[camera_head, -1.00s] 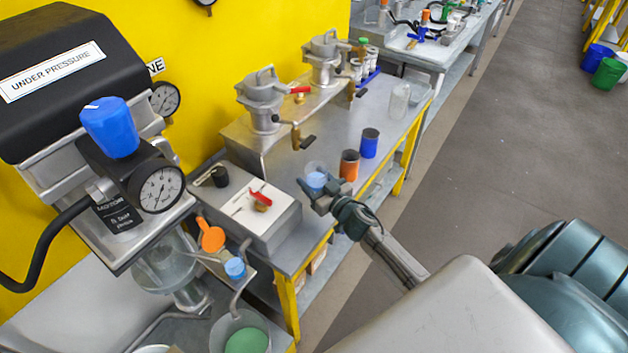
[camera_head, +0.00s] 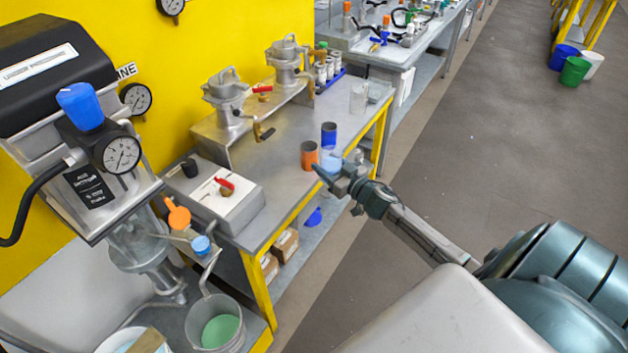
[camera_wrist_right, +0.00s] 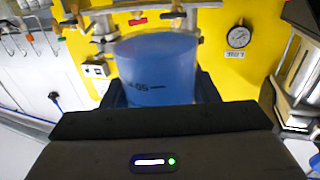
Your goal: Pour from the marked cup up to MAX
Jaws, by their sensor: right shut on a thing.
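My right gripper (camera_head: 336,176) is shut on a translucent cup with light blue contents (camera_head: 331,160). It holds the cup at the front edge of the bench, in front of the blue cup (camera_head: 328,134) and just right of the orange cup (camera_head: 309,154). In the right wrist view the held cup (camera_wrist_right: 158,65) stands nearly upright between the fingers, with dark lettering and a short line on its side; the lettering is only partly legible. A clear cup (camera_head: 358,98) stands farther back on the bench. No MAX mark is legible. My left gripper is out of view.
A steel bench (camera_head: 285,150) carries two clamped metal pots (camera_head: 226,95) and a white-topped box (camera_head: 222,196). At left is a machine with a pressure gauge (camera_head: 122,154). A bucket with green contents (camera_head: 216,325) sits below it.

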